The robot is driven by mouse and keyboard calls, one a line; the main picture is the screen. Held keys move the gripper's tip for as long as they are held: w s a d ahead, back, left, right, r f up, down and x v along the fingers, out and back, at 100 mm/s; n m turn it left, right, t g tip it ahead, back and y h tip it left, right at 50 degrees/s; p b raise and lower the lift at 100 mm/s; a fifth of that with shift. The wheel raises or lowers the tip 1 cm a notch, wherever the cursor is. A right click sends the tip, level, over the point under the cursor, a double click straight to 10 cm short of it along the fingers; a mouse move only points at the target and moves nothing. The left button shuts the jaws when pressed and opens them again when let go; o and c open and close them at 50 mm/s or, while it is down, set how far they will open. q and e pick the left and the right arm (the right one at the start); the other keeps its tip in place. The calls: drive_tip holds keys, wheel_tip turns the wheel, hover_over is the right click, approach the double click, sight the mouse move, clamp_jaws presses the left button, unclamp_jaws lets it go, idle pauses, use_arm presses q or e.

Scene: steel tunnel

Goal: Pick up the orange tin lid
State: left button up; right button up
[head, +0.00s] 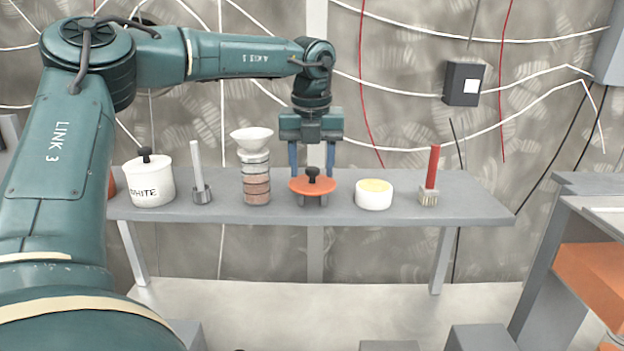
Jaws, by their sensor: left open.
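The orange tin lid (312,186) is a flat disc with a black knob on top. It sits at the middle of the grey shelf, on what looks like small grey supports. My left gripper (311,172) points straight down at the lid, with its two blue fingers apart. The fingers stand to the left and right of the black knob, with clear gaps on both sides. Their tips are close to the lid's far part; I cannot tell whether they touch it. My right gripper is out of view.
On the grey shelf (460,205), a white pot (152,185), a white-handled tool (199,175) and a funnel-topped jar (256,180) stand left of the lid. A white tub (374,195) and a red-handled brush (431,175) stand right. Cables hang on the wall behind.

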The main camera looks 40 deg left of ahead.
use_arm(q)
drive_tip(key=shift+w+f, duration=0.1)
drive_tip(key=shift+f, duration=0.3)
drive_tip(key=shift+c, duration=0.2)
clamp_jaws()
